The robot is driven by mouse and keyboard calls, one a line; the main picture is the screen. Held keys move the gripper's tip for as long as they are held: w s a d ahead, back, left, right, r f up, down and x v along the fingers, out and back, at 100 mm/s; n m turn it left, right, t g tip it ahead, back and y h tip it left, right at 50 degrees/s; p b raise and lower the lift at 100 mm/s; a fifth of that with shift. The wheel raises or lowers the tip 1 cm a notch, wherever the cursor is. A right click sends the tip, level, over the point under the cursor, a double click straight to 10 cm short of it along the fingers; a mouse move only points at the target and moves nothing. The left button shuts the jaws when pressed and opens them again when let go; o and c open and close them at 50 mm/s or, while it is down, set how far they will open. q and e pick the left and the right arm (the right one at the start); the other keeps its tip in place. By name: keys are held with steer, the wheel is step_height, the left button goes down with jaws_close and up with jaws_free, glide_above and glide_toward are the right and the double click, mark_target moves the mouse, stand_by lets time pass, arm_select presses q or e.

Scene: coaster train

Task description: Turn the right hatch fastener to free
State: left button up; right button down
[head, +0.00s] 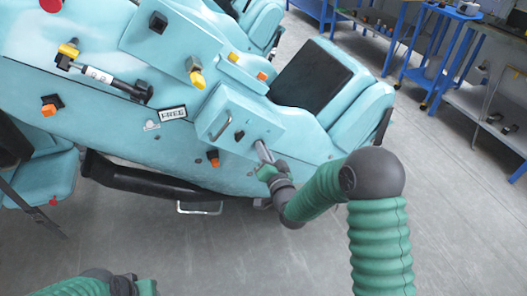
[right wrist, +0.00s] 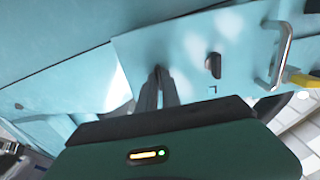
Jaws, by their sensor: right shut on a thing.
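The light blue hatch panel (head: 222,108) sits on the side of the coaster car, with a metal handle (head: 220,125) and a black fastener (head: 239,135). My right gripper (head: 261,146) reaches the panel's right part, right of that black fastener. In the right wrist view its two dark fingers (right wrist: 159,80) are close together at the panel, shut on the right hatch fastener, which they mostly hide. The other black fastener (right wrist: 213,65) and the handle (right wrist: 283,55) show to their right. Part of my left arm (head: 112,285) shows at the bottom left; its fingertips are not clear.
A FREE label (head: 172,114) is left of the panel. An orange knob (head: 213,158) sits just below it and a yellow knob (head: 196,78) above. A black seat (head: 310,76) is at the upper right. Blue workbenches (head: 430,70) stand beyond clear grey floor.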

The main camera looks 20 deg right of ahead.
steer(key=shift+s+a+f, duration=0.1)
steer(key=shift+a+f, duration=0.1)
steer(key=shift+f, duration=0.1)
steer(key=c, duration=1.5)
jaws_free()
steer(key=shift+c, duration=0.2)
steer(key=shift+r, duration=0.15)
steer(key=s+p, duration=0.8)
steer(key=s, duration=0.8)
steer(key=shift+s+d, duration=0.25)
steer(key=shift+d, duration=0.1)
